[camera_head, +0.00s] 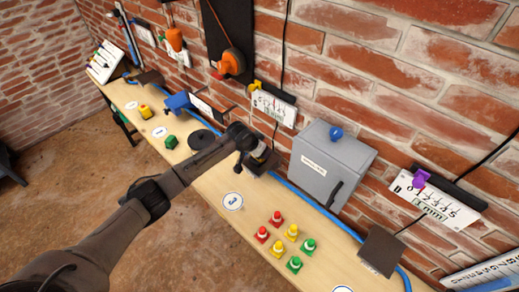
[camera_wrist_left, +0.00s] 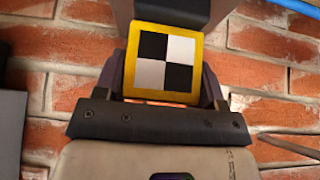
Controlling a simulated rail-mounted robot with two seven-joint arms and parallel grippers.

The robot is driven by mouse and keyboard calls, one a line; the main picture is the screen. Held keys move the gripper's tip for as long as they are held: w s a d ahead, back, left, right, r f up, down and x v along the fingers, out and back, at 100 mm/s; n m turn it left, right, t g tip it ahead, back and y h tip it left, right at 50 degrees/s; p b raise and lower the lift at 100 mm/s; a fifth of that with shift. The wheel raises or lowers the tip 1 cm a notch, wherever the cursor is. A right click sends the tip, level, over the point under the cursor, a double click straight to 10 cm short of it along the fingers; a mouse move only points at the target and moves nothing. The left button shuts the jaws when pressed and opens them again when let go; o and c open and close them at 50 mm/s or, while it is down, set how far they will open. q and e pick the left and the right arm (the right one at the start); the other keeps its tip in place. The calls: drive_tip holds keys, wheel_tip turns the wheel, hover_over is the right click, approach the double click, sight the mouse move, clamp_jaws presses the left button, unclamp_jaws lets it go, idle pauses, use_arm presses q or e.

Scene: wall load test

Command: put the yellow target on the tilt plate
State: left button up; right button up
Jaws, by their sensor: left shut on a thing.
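The yellow target (camera_wrist_left: 166,62), a yellow-edged square with a black and white checker face, sits between the fingers of my left gripper (camera_wrist_left: 168,85) in the left wrist view. The gripper is shut on it. In the head view my left gripper (camera_head: 258,158) is low over the back of the bench, left of a grey cabinet, and largely hides the target. A dark plate shows just under and beside the gripper there; whether the target touches it I cannot tell. A grey surface (camera_wrist_left: 172,12) lies right behind the target in the wrist view. My right gripper is not in view.
The grey cabinet (camera_head: 330,165) stands close to the right of the gripper, with a brick wall behind. Several red, yellow and green buttons (camera_head: 290,232) are at the bench front. Another dark plate (camera_head: 381,250) stands at right. A blue hose (camera_head: 320,208) runs along the bench back.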

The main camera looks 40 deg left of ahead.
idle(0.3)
use_arm(q)
drive_tip(key=o, duration=1)
drive_tip(key=shift+f, duration=0.1)
drive_tip(key=shift+o, duration=0.2)
drive_tip(key=d+v, duration=0.1)
drive_tip(key=v, duration=1.1)
drive_tip(key=s+d+f+m+g, duration=0.2)
drive_tip(key=s+d+f+m, duration=0.1)
drive_tip(key=s+d+f, duration=1)
drive_tip(key=s+d+n, duration=0.1)
drive_tip(key=s+d, duration=0.1)
drive_tip(key=s, duration=1)
drive_tip(key=s+d+f+g, duration=0.1)
drive_tip(key=s+d, duration=0.2)
drive_tip(key=s, duration=0.8)
drive_tip(key=shift+s+n, duration=0.4)
